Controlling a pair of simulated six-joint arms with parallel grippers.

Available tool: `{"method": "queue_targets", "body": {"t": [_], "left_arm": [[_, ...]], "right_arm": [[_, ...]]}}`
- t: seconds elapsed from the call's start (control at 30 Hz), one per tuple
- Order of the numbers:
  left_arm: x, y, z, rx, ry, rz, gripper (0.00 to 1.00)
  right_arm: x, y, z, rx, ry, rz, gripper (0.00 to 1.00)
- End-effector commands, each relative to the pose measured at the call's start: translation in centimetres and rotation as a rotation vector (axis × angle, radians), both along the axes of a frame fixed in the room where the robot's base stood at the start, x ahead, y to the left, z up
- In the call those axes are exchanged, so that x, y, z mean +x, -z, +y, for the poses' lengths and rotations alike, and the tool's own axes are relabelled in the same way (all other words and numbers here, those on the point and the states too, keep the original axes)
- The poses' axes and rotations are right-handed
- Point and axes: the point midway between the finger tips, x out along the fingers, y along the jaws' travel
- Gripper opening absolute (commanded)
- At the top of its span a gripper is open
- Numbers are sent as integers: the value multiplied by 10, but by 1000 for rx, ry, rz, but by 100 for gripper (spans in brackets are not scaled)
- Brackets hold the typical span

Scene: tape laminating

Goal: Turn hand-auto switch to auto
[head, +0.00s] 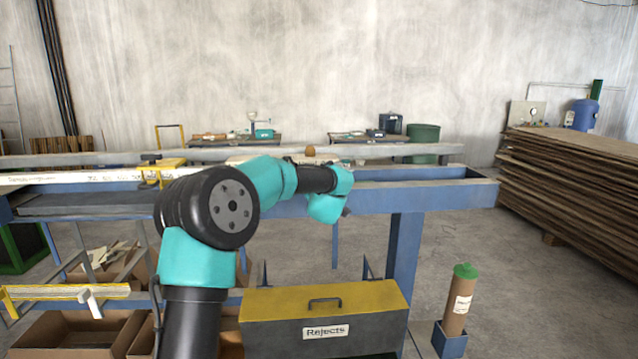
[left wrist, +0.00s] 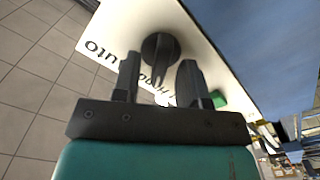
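The hand-auto switch (left wrist: 160,48) is a dark round knob on a pale panel (left wrist: 200,62) in the left wrist view. The word "Auto" (left wrist: 102,53) reads upside down left of the knob, and part of "Hand" shows between the fingers. My left gripper (left wrist: 159,70) is open, with one finger on either side of the knob; I see gaps and cannot tell whether either finger touches it. In the head view my left arm reaches over the blue frame, and its wrist hides the gripper and switch. My right gripper is in neither view.
A green button (left wrist: 217,98) sits right of the right finger. The head view shows a yellow-lidded Rejects box (head: 325,317), a brown tube with a green cap (head: 459,305), a blue frame (head: 425,196) and stacked boards (head: 575,180) at right.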

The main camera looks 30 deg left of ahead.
Motion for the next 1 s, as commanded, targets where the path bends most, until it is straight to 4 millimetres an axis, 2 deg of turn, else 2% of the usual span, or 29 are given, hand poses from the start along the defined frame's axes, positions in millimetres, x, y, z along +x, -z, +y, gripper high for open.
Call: {"method": "queue_targets", "body": {"t": [0.07,0.47,1.0], "left_arm": [[0,0,0,0,0,0,39],[0,0,0,0,0,0,1],[0,-1,0,50,-1,36,0]], "right_arm": [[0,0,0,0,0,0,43],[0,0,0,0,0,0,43],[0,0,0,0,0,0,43]]}}
